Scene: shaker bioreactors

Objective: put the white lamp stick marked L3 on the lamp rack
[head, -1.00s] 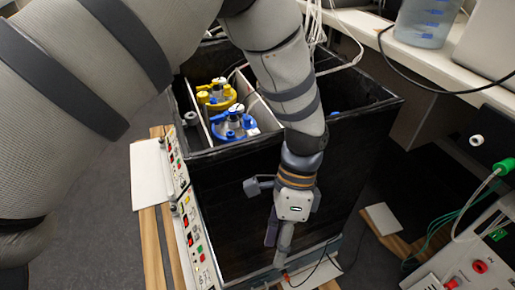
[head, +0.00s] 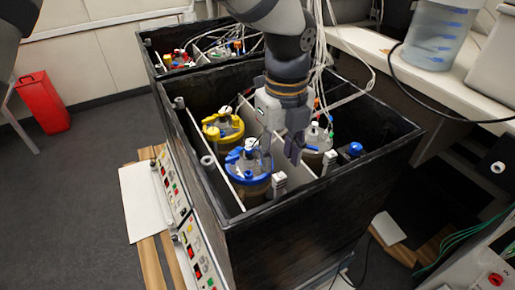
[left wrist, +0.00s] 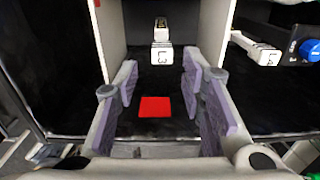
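A white lamp stick marked L3 (left wrist: 161,53) shows in the left wrist view, ahead of my fingers and between two white partitions. In the head view, a white block that seems to be it (head: 279,181) is at the near wall of the black box, beside the blue-capped vessel. My left gripper (head: 282,146) is over the box, its purple-padded fingers apart and empty; they also show in the left wrist view (left wrist: 161,95). The stick is not between the pads. I cannot pick out the lamp rack for certain. My right gripper is not in view.
The black box (head: 310,215) has white partitions and holds a yellow-capped vessel (head: 223,126) and a blue-capped vessel (head: 248,165). Another white stick (head: 329,161) is at its right. A red square (left wrist: 154,107) lies on a dark surface. White cables (head: 322,60) hang behind my gripper.

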